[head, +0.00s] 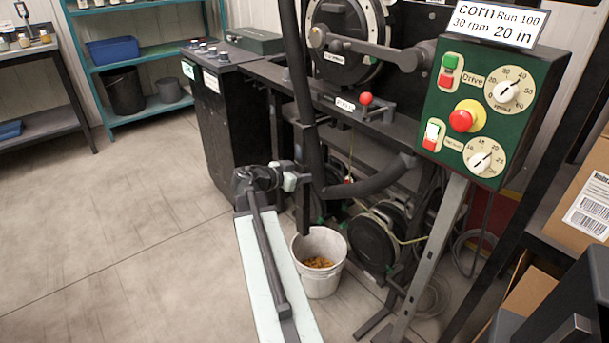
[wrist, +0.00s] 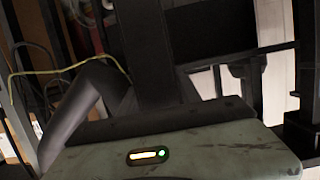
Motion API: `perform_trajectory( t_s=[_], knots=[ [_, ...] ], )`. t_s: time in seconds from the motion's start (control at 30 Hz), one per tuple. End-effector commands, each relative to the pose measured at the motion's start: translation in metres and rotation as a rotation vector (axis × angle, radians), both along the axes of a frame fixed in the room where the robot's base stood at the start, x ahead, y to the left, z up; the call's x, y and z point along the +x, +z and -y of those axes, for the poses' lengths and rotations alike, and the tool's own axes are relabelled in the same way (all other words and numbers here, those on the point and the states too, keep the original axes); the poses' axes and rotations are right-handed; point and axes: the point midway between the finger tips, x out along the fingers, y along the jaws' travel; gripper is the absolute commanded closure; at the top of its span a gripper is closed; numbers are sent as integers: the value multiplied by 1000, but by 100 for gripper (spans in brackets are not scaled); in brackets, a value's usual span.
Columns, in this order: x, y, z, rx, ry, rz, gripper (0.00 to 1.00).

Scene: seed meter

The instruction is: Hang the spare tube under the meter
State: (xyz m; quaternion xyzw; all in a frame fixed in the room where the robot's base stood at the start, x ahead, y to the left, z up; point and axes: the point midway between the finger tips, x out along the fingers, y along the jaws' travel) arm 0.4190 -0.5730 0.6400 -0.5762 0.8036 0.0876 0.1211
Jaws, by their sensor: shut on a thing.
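The seed meter (head: 338,45) is a round black housing with a pale rim, mounted on the stand at the top centre of the head view. My gripper (head: 292,180) is in front of the stand, below and left of the meter. It is shut on a dark upright bar that looks like the spare tube (head: 303,218). The tube also shows as a dark upright strip in the wrist view (wrist: 150,50). The contact at the fingers is too dark to make out.
A thick dark hose (head: 383,180) runs down close beside the tube and bends right. A white bucket (head: 322,283) with orange grain stands on the floor below. A green control box (head: 490,110) is at right. Cardboard boxes (head: 585,205) stand far right. The left floor is clear.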

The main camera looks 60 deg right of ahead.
Motion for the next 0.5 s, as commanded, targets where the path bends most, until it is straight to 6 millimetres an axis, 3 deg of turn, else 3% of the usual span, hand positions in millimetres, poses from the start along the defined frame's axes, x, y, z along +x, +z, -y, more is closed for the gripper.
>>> perform_trajectory(
  t_s=[0.5],
  knots=[
    [-13, 0, 40, 0, 0, -1, 100]
  ],
)
